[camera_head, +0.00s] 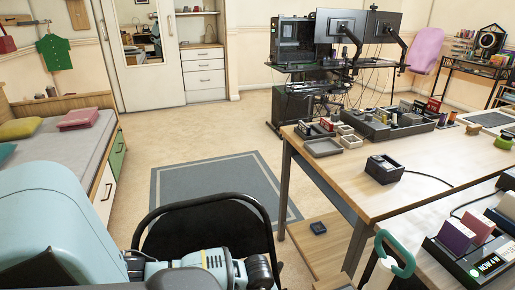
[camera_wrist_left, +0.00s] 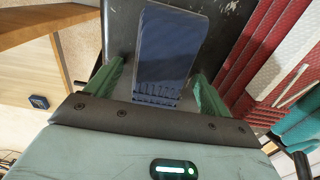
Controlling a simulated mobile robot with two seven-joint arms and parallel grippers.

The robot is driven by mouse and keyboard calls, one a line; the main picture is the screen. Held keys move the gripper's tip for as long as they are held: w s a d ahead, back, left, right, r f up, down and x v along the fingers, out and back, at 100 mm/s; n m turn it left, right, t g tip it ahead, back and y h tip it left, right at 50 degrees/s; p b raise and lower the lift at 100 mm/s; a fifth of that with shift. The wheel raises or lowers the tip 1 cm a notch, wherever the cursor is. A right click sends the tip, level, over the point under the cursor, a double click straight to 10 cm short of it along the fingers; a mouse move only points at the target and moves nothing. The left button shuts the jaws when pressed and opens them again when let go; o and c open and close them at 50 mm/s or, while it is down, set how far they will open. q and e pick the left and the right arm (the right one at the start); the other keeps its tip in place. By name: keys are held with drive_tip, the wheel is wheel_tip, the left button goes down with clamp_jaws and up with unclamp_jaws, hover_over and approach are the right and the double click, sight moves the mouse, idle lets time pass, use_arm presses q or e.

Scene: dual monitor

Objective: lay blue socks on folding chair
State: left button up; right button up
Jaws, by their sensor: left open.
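The folding chair (camera_head: 205,203) stands at the bottom of the head view; its black curved backrest shows and its seat is hidden behind my left arm. In the left wrist view its dark, scuffed seat (camera_wrist_left: 121,28) fills the upper middle. The blue socks (camera_wrist_left: 168,48), a flat dark blue bundle with a ribbed end, appear to lie on that seat. My left gripper (camera_wrist_left: 160,88) is open, its green fingers on either side of the socks with gaps visible. Its fingertips are hidden in the head view. My right gripper is not seen.
A wooden desk (camera_head: 355,180) with trays and a small black box stands at the right of the chair. A small dark blue item (camera_head: 318,228) rests on a low wooden board. A grey rug (camera_head: 215,185) lies beyond the chair. Red panels (camera_wrist_left: 275,55) are close at right in the wrist view.

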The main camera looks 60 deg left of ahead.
use_arm(q)
wheel_tip(320, 180, up, 12)
drive_tip(key=p, duration=0.2)
drive_tip(key=shift+r, duration=0.1)
idle(0.3)
